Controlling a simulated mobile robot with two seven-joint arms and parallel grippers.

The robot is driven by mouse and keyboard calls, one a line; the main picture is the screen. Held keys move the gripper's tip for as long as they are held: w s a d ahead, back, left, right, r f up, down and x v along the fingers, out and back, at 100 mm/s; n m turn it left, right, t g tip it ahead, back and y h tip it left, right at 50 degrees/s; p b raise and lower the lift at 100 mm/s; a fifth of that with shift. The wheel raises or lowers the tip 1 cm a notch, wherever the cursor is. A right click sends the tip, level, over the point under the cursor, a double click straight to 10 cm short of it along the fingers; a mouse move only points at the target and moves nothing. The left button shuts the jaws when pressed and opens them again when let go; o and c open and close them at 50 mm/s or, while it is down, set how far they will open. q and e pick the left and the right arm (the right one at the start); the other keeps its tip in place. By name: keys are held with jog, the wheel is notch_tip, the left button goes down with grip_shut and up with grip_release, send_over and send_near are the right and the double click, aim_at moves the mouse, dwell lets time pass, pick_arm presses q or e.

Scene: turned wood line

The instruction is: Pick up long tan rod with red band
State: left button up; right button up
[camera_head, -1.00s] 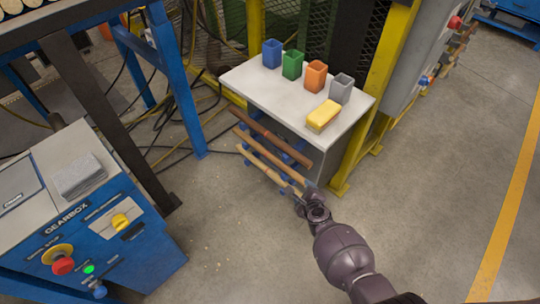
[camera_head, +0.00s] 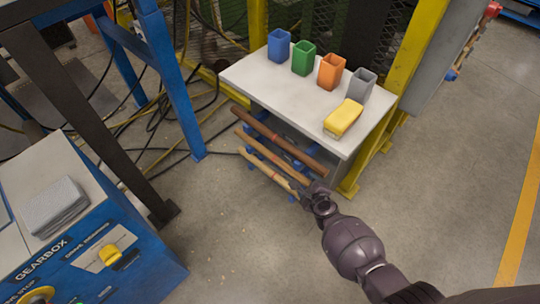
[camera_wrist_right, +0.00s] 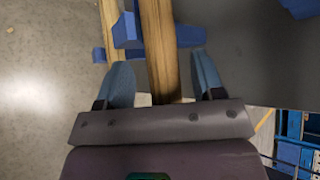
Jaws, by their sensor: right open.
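Several long rods lie on blue supports at the front of a white-topped table. The top one is a dark brown rod (camera_head: 300,152). Below it are a middle tan rod (camera_head: 262,152) and a lower tan rod (camera_head: 264,168). I cannot clearly make out a red band on either tan one. My right gripper (camera_head: 312,187) is open at the near right end of the tan rods. In the right wrist view, a tan rod (camera_wrist_right: 159,50) runs between its two blue-grey fingers (camera_wrist_right: 163,80), with gaps on both sides. My left gripper is not in view.
A blue support (camera_wrist_right: 128,30) crosses close ahead of the fingers. On the white table (camera_head: 265,85) stand blue, green, orange and grey cups and a yellow block (camera_head: 343,118). A blue gearbox cabinet (camera_head: 130,265) is at lower left.

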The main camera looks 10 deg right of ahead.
jog(key=shift+r, duration=0.2)
jog(key=c, duration=1.1)
